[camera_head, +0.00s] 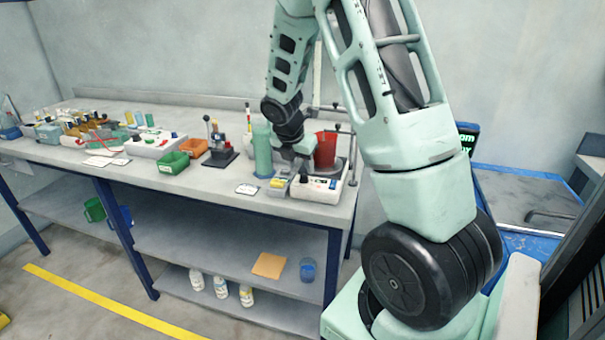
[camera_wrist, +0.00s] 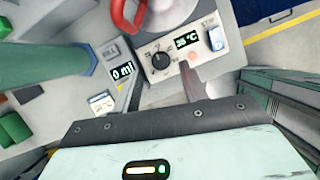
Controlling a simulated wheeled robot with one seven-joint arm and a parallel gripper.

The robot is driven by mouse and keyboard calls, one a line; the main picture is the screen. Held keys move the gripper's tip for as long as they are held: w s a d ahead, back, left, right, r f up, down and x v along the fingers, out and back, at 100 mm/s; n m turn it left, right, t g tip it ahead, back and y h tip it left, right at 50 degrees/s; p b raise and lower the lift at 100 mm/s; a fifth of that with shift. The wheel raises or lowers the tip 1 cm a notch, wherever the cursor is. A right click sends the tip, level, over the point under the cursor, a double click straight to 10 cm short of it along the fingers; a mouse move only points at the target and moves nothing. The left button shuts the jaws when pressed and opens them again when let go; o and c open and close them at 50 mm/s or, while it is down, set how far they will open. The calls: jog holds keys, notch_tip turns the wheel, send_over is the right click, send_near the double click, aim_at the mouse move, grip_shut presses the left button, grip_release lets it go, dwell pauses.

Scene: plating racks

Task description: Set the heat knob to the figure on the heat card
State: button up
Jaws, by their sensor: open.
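The heat knob (camera_wrist: 160,60) is a round black dial with marks around it on the white front panel of a hotplate (camera_head: 318,194). A small display (camera_wrist: 187,40) beside it reads about 25 °C. The heat card (camera_wrist: 102,103) lies left of the panel in the wrist view; its figure is too small to read. It also lies near the bench's front edge in the head view (camera_head: 246,189). My gripper (camera_wrist: 193,76) is open and empty, its visible finger just beside the panel, right of and below the knob, apart from it as far as I can tell.
A red vessel (camera_head: 325,150) stands on the hotplate. A green cylinder (camera_head: 262,151) and a unit displaying 0 ml (camera_wrist: 122,72) stand close on the left. A stop switch (camera_wrist: 217,39) and a red button (camera_wrist: 193,54) share the panel. Bins (camera_head: 174,163) stand farther left.

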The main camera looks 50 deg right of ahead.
aim_at(303, 175)
jog(key=shift+x, duration=2)
grip_shut()
